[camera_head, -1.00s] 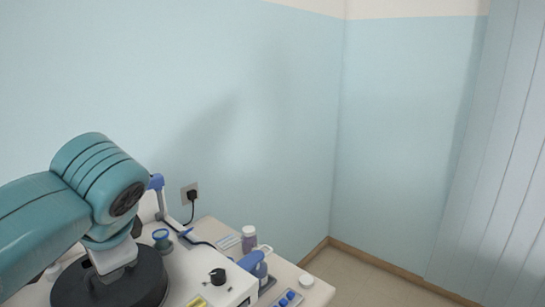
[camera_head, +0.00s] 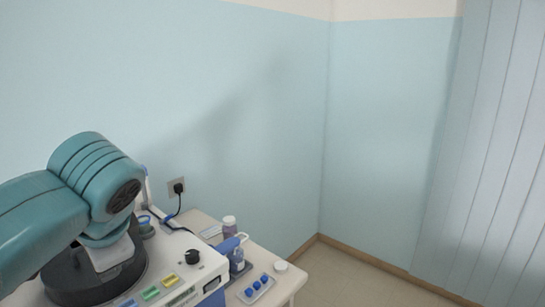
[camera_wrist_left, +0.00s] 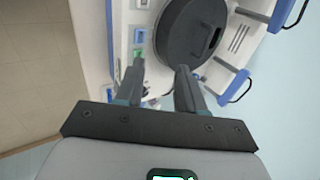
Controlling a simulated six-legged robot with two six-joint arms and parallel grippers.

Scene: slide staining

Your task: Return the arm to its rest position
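My teal left arm (camera_head: 95,185) comes in from the left in the head view, bent above the white machine (camera_head: 185,260). Its gripper is not visible there. In the left wrist view, my left gripper (camera_wrist_left: 160,68) has its two dark fingers apart with nothing held between them. The fingers show over the white machine, with a black round disc (camera_wrist_left: 190,30) beyond them. In the head view the same disc (camera_head: 70,284) is partly hidden behind my arm. My right gripper is in neither view.
Right of the machine stand a capped bottle (camera_head: 229,228), a blue-labelled bottle (camera_head: 237,262), a tray with blue pieces (camera_head: 256,288) and a white cap (camera_head: 281,267). A plugged wall socket (camera_head: 177,187) is behind. Floor right of the table is clear.

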